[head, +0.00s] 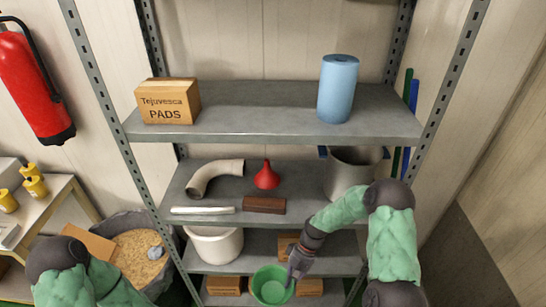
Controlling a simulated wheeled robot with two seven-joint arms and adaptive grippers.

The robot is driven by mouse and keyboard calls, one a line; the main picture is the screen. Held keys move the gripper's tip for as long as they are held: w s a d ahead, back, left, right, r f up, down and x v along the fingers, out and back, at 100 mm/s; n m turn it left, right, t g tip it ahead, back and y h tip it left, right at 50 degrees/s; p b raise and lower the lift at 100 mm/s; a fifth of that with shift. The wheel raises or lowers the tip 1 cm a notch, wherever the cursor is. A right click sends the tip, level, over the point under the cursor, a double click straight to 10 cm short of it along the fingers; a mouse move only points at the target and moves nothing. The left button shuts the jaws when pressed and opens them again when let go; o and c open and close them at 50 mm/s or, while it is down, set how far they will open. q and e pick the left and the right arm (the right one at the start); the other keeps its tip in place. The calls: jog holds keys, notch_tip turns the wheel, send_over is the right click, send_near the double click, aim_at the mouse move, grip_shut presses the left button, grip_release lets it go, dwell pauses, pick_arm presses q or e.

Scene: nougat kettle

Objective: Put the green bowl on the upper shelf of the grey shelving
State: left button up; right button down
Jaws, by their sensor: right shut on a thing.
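The green bowl (271,286) is at the bottom centre of the head view, in front of the lower part of the grey shelving (109,110). My right gripper (291,278) is shut on the bowl's right rim and holds it with its opening facing up. The upper shelf (260,105) carries a cardboard box (167,102) at its left and a blue roll (338,88) at its right. Of my left arm, only part shows at the lower left; its gripper is out of view.
The upper shelf is bare between box and roll. The shelf below holds a bent pipe (207,174), a red funnel (267,176), a brown block (264,205) and a grey container (352,172). A white pot (213,246) stands lower. A fire extinguisher (32,85) hangs left.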

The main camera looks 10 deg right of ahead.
notch_tip(320, 180, up, 8)
jog(key=p, duration=0.6)
jog(key=shift+p, duration=0.35)
jog(key=shift+w+f+b, duration=0.15)
jog(key=shift+b, duration=0.15)
